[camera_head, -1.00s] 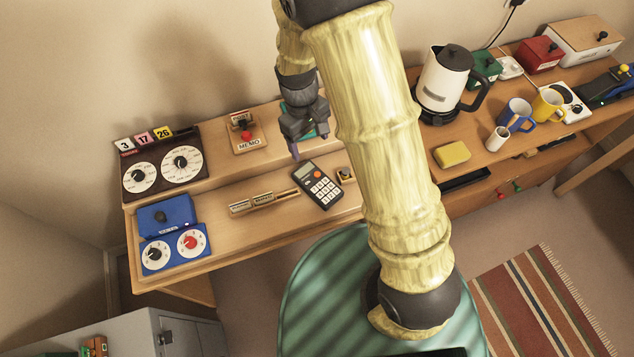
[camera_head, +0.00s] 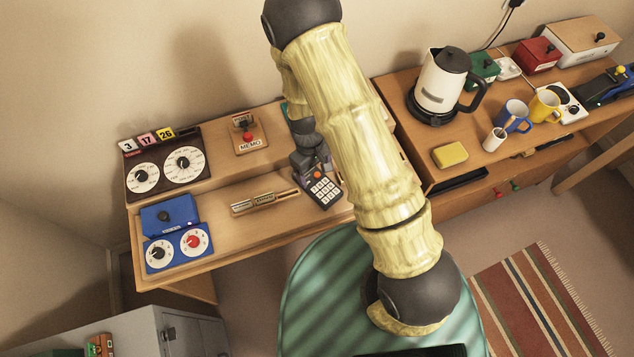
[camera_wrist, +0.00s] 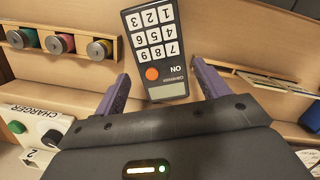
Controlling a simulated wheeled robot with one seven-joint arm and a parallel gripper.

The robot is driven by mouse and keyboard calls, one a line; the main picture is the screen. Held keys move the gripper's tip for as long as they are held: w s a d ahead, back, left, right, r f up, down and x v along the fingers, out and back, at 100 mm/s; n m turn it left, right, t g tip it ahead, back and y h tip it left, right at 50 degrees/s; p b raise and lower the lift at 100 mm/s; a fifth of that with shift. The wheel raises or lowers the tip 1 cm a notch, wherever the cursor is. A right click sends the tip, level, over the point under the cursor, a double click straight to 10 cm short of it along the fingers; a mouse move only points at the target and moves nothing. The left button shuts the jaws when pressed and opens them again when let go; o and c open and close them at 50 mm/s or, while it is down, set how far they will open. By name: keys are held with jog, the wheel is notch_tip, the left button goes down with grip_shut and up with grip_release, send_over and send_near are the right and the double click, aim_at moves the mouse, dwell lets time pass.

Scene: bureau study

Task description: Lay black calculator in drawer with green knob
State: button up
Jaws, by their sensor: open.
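The black calculator (camera_head: 322,190), with white keys and one orange key, lies on the lower desk surface near its front edge. In the wrist view the calculator (camera_wrist: 152,45) lies ahead of and between my gripper's purple fingers. My gripper (camera_head: 314,168) is open and empty, above the calculator's display end, and partly covers it in the head view. A small green knob (camera_head: 515,186) shows on the desk front at the right, beside a red knob (camera_head: 497,192). I cannot tell how far the green-knob drawer stands open.
A pen tray (camera_head: 264,202) lies left of the calculator. A blue box with dials (camera_head: 172,233) stands farther left. The right desk holds a kettle (camera_head: 441,80), a yellow block (camera_head: 450,155), a blue mug (camera_head: 513,115) and a yellow mug (camera_head: 544,106). A dark opening (camera_head: 458,182) shows along its front.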

aim_at(317, 182)
jog(key=shift+s+d+f+p, duration=0.1)
jog(key=shift+f+p, duration=0.4)
jog(key=shift+f, duration=0.8)
jog(key=shift+s+d+f+p, duration=0.1)
jog(key=shift+f+p, duration=0.35)
jog(key=shift+f, duration=0.85)
jog(key=shift+c, duration=0.4)
jog(key=c, duration=0.7)
jog(key=shift+r, duration=0.1)
jog(key=shift+r+b, duration=1)
jog(key=shift+r, duration=3.95)
jog(key=shift+c, duration=0.2)
